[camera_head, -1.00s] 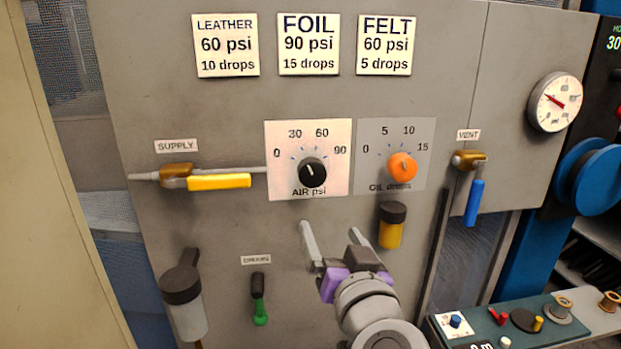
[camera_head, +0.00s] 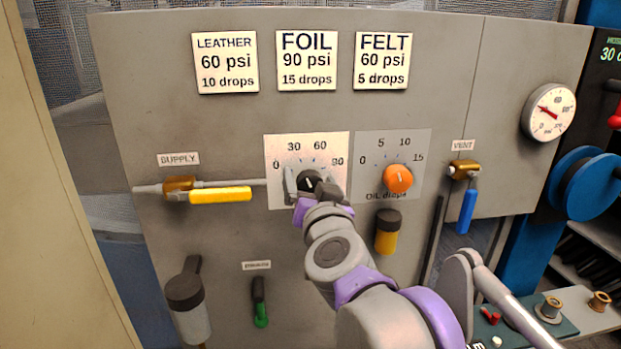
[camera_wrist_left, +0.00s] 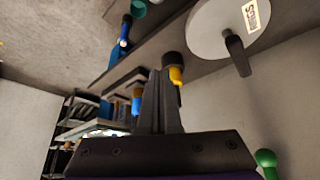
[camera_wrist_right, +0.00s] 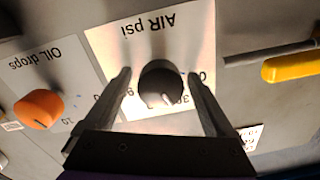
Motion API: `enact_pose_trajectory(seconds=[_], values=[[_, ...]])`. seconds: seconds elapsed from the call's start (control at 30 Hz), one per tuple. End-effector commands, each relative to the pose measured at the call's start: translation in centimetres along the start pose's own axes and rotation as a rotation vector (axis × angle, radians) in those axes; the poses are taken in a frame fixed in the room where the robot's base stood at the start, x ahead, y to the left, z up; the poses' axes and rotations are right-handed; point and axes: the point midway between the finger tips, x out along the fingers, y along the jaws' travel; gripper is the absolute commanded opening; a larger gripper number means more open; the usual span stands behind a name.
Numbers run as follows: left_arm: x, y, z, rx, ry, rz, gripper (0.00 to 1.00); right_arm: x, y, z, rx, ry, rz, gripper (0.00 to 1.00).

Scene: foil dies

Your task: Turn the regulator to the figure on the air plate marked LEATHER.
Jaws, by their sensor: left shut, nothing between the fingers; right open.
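The LEATHER plate (camera_head: 225,62) at the top left reads 60 psi and 10 drops. The black regulator knob (camera_head: 309,181) sits on the white AIR psi dial (camera_head: 282,147), marked 0, 30, 60, 90. Its white mark points between 30 and 60, as far as it shows. My right gripper (camera_head: 312,187) is open with its fingers on either side of the knob; the right wrist view shows the knob (camera_wrist_right: 160,84) between them. I cannot tell if they touch it. My left gripper (camera_wrist_left: 163,100) is shut and empty, seen only in the left wrist view.
The orange OIL drops knob (camera_head: 398,178) is close on the right. The yellow SUPPLY lever (camera_head: 220,195) is left of the dial, the blue VENT lever (camera_head: 466,212) right. FOIL (camera_head: 307,62) and FELT (camera_head: 381,61) plates hang above. A gauge (camera_head: 549,111) is at the upper right.

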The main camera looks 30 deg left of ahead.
Motion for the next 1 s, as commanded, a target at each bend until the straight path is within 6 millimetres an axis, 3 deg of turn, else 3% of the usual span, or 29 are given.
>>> enact_pose_trajectory(seconds=[0.27, 0.73, 1.0], values=[[0.0, 0.0, 0.01, 0.0, 0.0, 0.0, 0.0, 0.14, 0.02, 0.06, 0.0, 0.0, 0.0, 0.89], [0.0, 0.0, 0.0, 0.0, 0.0, 0.0, 0.0, 0.12, 0.0, 0.04, 0.0, 0.0, 0.0, 0.04], [-0.06, 0.0, -0.06, 0.0, 0.001, 0.0, 0.0, 0.12, 0.0, 0.01, 0.028, 0.001, 0.0, 0.04]])
